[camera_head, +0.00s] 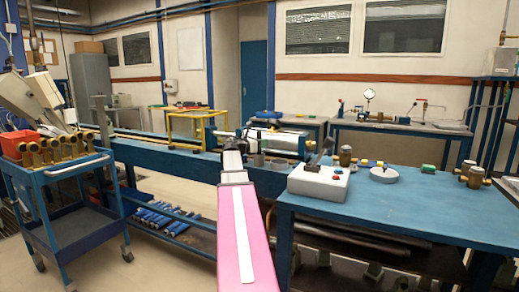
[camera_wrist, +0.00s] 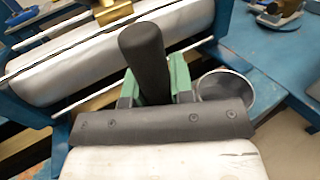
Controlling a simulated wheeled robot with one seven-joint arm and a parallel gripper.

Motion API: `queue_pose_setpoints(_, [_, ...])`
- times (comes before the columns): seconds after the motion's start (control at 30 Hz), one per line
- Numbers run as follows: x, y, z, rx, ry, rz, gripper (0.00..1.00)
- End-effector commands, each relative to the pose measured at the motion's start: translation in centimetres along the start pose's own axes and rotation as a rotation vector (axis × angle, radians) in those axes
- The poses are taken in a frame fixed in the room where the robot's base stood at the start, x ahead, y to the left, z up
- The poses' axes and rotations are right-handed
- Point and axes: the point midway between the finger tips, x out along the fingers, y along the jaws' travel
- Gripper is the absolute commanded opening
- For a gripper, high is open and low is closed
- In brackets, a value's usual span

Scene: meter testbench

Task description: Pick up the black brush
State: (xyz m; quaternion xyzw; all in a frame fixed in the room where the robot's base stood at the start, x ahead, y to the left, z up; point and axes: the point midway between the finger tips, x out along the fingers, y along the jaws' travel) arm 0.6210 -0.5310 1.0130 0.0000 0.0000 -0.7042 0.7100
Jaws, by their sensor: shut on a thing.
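The black brush (camera_wrist: 145,58) shows in the wrist view as a thick dark rounded handle. It stands out from between the two green fingers of my gripper (camera_wrist: 154,88), which are shut on it. The lower part of the brush is hidden behind the dark gripper body. In the head view my gripper (camera_head: 233,146) is at the end of my arm, over the blue bench beside the silver cylinder. It is too small there to make out the brush clearly.
A silver cylinder (camera_wrist: 60,70) lies along the bench close by, with a round metal cup (camera_wrist: 226,88) right of my gripper. A white control box (camera_head: 318,182) and a white dish (camera_head: 384,175) stand on the blue table (camera_head: 430,208). A blue cart (camera_head: 75,232) stands left.

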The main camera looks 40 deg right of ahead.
Motion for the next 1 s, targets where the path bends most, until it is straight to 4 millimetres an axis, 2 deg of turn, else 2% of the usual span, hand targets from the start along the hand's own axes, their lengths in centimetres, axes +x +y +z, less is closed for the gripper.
queue_pose_setpoints(0.13, [0.0,0.0,0.2,0.000,0.000,0.000,0.00])
queue_pose_setpoints(0.27, [0.0,0.0,1.2,0.002,0.000,0.000,0.00])
queue_pose_setpoints(0.7, [0.0,0.1,8.3,0.003,-0.001,0.000,0.00])
queue_pose_setpoints(1.0, [0.0,0.0,10.0,0.001,0.000,0.000,0.00])
